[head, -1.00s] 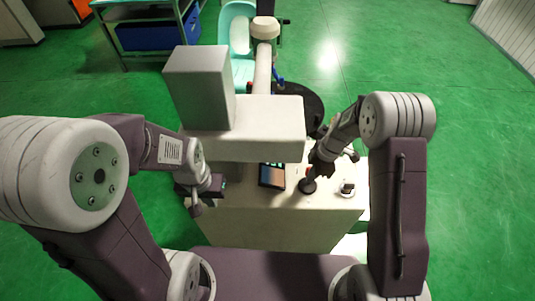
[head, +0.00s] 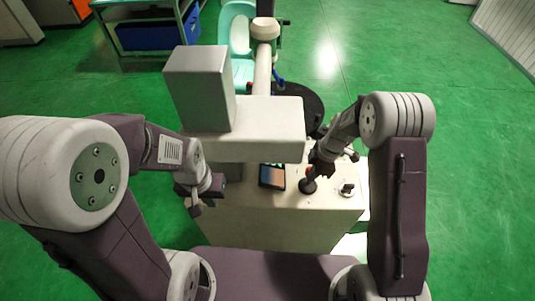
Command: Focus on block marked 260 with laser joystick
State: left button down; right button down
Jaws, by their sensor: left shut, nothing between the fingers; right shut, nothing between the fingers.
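The laser joystick (head: 308,186) stands on the console top, with a dark round base and a bit of red near its top. My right gripper (head: 314,171) is shut at the joystick's upper end; I cannot tell whether it touches it. My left gripper (head: 195,207) is shut and empty at the console's left edge. A small screen (head: 272,176) on the console is lit in blue and orange, but too small to read. I cannot make out any block marked 260.
A white machine head (head: 255,117) overhangs the back of the console (head: 275,225). A dark knob on a white base (head: 347,189) sits right of the joystick. A teal chair (head: 235,20) and a shelf with a blue bin (head: 150,36) stand behind. Green floor is open at the right.

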jog(key=shift+s+f+b, duration=0.2)
jog(key=shift+s+b, duration=0.6)
jog(key=shift+s, duration=0.3)
jog(key=shift+s+r, duration=0.2)
jog(key=shift+s, duration=0.2)
notch_tip(320, 180, up, 7)
jog(key=p, duration=0.4)
jog(key=shift+p, duration=0.35)
jog(key=shift+d, duration=0.1)
